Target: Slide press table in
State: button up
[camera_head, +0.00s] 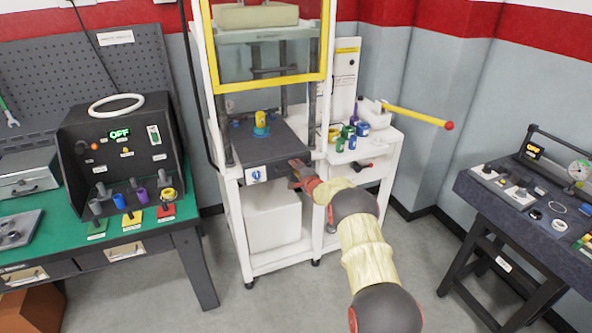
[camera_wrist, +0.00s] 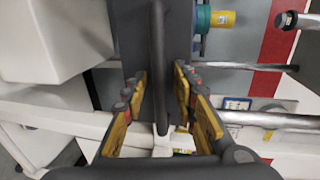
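The press table (camera_head: 262,142) is a dark slab between the posts of the white press frame, with its front edge sticking out toward me. A teal and yellow part (camera_head: 260,124) stands on it. My gripper (camera_head: 297,174) is at the table's front right edge. In the wrist view, a dark handle bar (camera_wrist: 158,60) on the table's front runs between the yellow-padded fingers of my gripper (camera_wrist: 161,85). The fingers are apart, with gaps showing on both sides of the bar. In the head view, the handle is mostly hidden by my gripper.
A yellow-framed guard (camera_head: 268,82) is above the table. A white side shelf (camera_head: 385,140) with small coloured cans stands right of the press; a yellow lever (camera_head: 415,116) sticks out there. A green workbench (camera_head: 85,245) is left and a dark bench (camera_head: 525,215) right.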

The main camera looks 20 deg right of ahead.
jog(key=shift+s, duration=0.1)
jog(key=v, duration=1.1)
jog(key=shift+s, duration=0.4)
jog(key=shift+r, duration=0.1)
jog(key=shift+c, duration=0.5)
dwell(1.1)
